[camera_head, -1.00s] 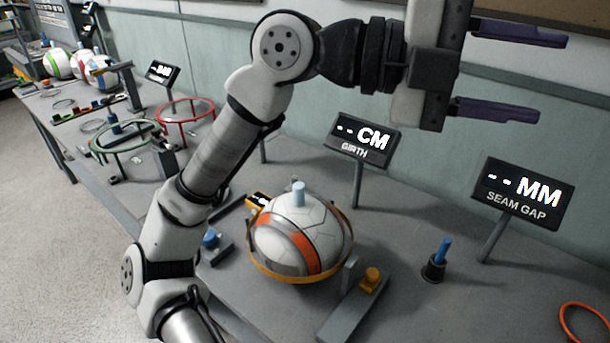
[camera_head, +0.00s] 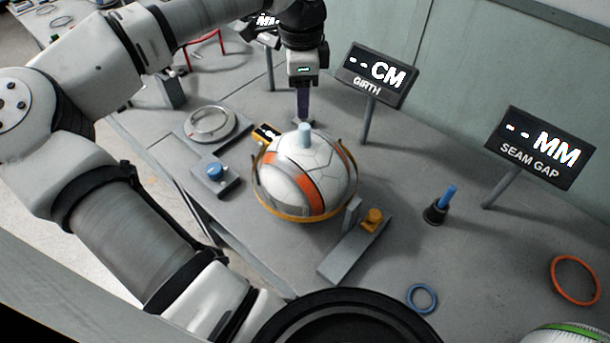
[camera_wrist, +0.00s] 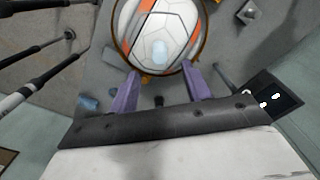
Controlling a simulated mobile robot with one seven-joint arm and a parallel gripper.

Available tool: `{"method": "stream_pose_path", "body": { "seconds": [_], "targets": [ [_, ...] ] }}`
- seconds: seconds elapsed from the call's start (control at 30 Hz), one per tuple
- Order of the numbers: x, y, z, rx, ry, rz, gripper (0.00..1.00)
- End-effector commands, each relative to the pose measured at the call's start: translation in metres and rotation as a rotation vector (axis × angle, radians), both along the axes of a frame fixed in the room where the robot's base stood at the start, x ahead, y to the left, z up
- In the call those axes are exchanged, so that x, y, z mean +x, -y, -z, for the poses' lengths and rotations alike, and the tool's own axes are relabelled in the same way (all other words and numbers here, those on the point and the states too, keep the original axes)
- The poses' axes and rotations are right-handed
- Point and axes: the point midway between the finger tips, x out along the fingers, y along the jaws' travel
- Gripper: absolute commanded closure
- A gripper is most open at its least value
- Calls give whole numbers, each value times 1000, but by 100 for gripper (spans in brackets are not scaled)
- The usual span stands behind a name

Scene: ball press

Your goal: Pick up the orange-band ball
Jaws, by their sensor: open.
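The orange-band ball (camera_head: 290,188) is white with an orange and grey band and a pale blue peg on top. It sits inside a yellow hoop (camera_head: 286,213) on the grey bench. In the wrist view the ball (camera_wrist: 165,28) is at the top centre, ahead of the fingers. My gripper (camera_head: 304,118) points down just behind the ball's top, its purple fingers overlapping in the head view. In the wrist view my gripper (camera_wrist: 158,78) has its two purple fingers apart with nothing between them. Whether a finger touches the ball is unclear.
The girth sign (camera_head: 376,78) and seam gap sign (camera_head: 541,150) stand behind on posts. A blue button (camera_head: 214,171), a round dial (camera_head: 210,124), an orange knob (camera_head: 372,219) on a grey bar and a blue-handled tool (camera_head: 440,205) surround the ball. Blue (camera_head: 421,298) and orange (camera_head: 575,281) rings lie right.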

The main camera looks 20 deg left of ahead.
Motion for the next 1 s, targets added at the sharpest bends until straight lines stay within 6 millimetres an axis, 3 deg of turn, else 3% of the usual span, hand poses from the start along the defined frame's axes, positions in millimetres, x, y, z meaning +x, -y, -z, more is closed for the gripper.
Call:
{"method": "stream_pose_path", "body": {
  "seconds": [0.03,0.1,0.37,0.63,0.9,1.0],
  "targets": [
    [0,1,17,-3,-1,2,52],
    [0,1,28,-3,-1,2,52],
    [0,3,46,-2,0,4,52],
    [0,6,86,-3,0,4,52],
    [0,6,88,-1,2,3,52],
    [0,6,88,-1,2,3,65]
  ]
}}
